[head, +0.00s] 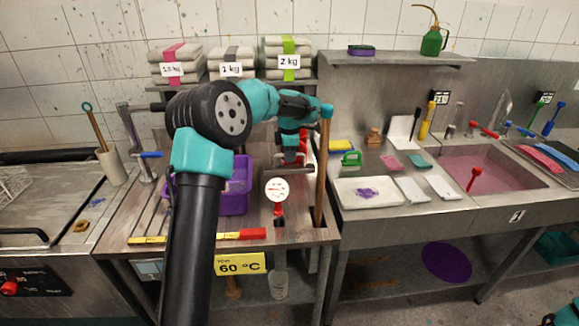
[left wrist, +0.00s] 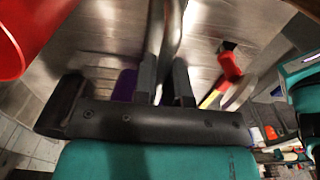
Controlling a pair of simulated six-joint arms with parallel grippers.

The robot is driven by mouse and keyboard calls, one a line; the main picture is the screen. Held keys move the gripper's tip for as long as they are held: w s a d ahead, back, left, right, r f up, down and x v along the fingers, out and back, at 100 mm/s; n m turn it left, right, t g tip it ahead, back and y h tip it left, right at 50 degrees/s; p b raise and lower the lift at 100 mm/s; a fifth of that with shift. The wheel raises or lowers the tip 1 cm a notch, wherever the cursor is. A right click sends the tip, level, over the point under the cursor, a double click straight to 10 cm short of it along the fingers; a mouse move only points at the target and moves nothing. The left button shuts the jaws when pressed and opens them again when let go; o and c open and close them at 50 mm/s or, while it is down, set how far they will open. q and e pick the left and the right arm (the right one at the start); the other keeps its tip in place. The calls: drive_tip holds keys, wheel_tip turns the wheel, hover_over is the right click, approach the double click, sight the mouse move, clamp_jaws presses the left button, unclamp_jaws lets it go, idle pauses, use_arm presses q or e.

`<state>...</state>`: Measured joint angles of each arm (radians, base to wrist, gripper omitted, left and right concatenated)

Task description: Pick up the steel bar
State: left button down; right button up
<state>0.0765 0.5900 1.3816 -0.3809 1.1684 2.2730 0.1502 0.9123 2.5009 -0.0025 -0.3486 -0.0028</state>
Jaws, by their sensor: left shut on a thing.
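My left gripper (head: 293,160) is over the wooden-topped bench, reaching in past a purple tub. Its jaws are shut on the steel bar (head: 288,173), a grey metal bar that lies crosswise at the fingertips in the head view. In the left wrist view the fingers (left wrist: 164,84) close around the grey steel bar (left wrist: 172,35), which runs up and away from them. My left arm hides part of the bench. I cannot tell whether the bar is clear of the surface below. My right gripper is not in view.
The purple tub (head: 237,190) stands left of the gripper. An upright wooden stick (head: 322,180) is close on the right. A round white face tag (head: 277,189) is just below. A yellow and red strip (head: 240,235) lies along the bench's front edge.

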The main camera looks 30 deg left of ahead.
use_arm(q)
drive_tip(key=shift+r, duration=0.8)
